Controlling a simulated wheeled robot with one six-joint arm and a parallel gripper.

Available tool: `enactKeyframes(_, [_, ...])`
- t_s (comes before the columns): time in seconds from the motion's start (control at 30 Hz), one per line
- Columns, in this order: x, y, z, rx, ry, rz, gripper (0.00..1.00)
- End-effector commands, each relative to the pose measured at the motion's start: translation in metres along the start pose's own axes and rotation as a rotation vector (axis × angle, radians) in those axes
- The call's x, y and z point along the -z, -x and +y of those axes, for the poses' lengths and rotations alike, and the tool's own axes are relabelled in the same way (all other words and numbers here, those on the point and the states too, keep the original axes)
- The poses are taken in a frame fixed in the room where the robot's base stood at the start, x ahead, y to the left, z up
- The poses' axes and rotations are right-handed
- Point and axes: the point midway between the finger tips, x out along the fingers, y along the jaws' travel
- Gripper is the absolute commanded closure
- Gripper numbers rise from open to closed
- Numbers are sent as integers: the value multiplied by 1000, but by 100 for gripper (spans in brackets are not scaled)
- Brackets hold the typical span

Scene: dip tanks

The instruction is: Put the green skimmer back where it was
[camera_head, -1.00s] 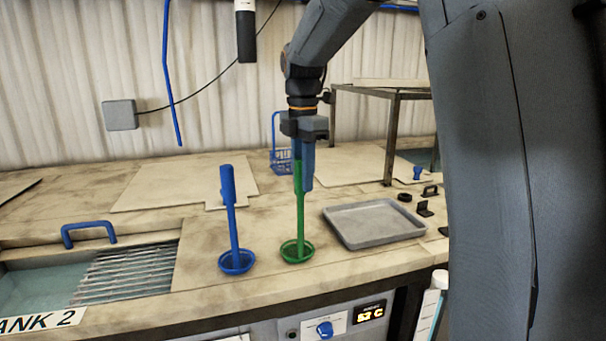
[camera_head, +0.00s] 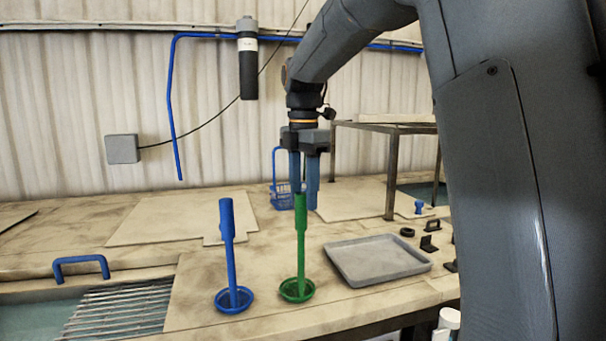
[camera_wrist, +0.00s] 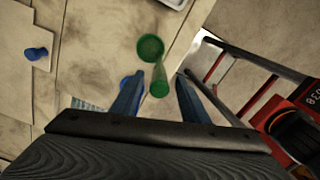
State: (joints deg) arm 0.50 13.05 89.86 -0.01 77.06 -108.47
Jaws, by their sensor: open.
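The green skimmer (camera_head: 300,240) stands upright on the counter, its round bowl down and its thick handle end up. It also shows in the wrist view (camera_wrist: 160,88), its handle top between the finger lines. My gripper (camera_head: 304,198) is open and empty, with its blue fingers pointing down at the top of the green handle. In the head view the fingertips are about level with the handle top; whether they touch it I cannot tell. A blue skimmer (camera_head: 229,250) stands upright just left of the green one.
A grey tray (camera_head: 376,260) lies right of the green skimmer. A blue basket (camera_head: 281,196) and a metal-framed stand (camera_head: 391,170) are behind. A tank with a metal grille (camera_head: 118,308) and blue handle (camera_head: 81,267) is at left. Small black parts (camera_head: 429,243) lie right of the tray.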

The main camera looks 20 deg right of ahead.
Motion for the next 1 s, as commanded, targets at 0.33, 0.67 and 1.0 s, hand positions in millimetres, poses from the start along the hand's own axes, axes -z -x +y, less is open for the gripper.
enactKeyframes(0.33, [0, 62, 1, -3, 0, -1, 59])
enactKeyframes(0.67, [0, 78, 0, 1, 0, 0, 59])
enactKeyframes(1.0, [0, 78, 0, 0, 0, 0, 59])
